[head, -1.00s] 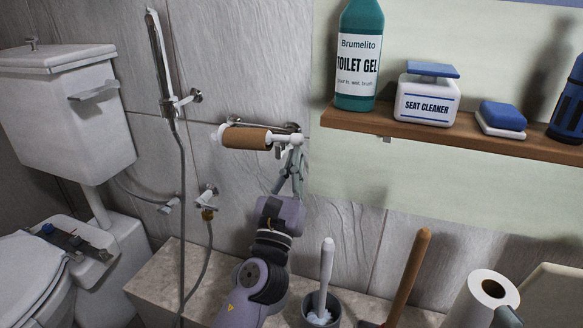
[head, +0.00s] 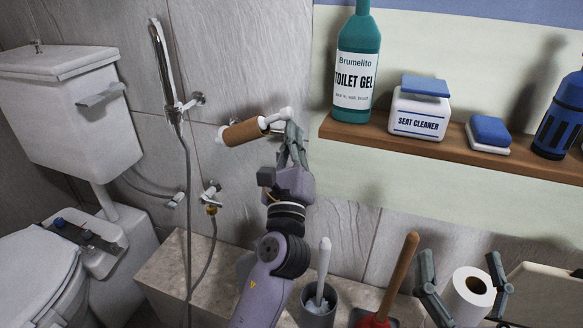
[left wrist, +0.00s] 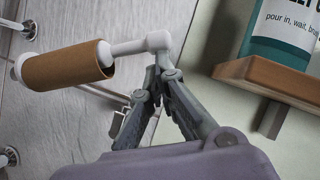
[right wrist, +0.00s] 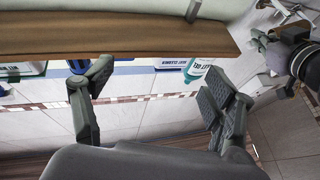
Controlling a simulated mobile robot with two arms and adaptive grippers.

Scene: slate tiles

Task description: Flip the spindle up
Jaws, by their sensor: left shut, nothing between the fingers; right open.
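The white spindle (head: 279,117) carries a bare brown cardboard tube (head: 243,131) and is tilted in the head view, its right end higher than its left. The wall mount behind is mostly hidden. My right gripper (head: 462,262) is open and empty, low at the right; its spread fingers also show in the right wrist view (right wrist: 155,85).
A wooden shelf (head: 480,145) at the right holds toilet gel (head: 357,65), seat cleaner (head: 418,108), a blue sponge (head: 490,131) and a blue bottle (head: 558,118). Below stand a brush holder (head: 318,306), a plunger (head: 398,280) and a paper roll (head: 468,294). A hand shower (head: 163,60) hangs left.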

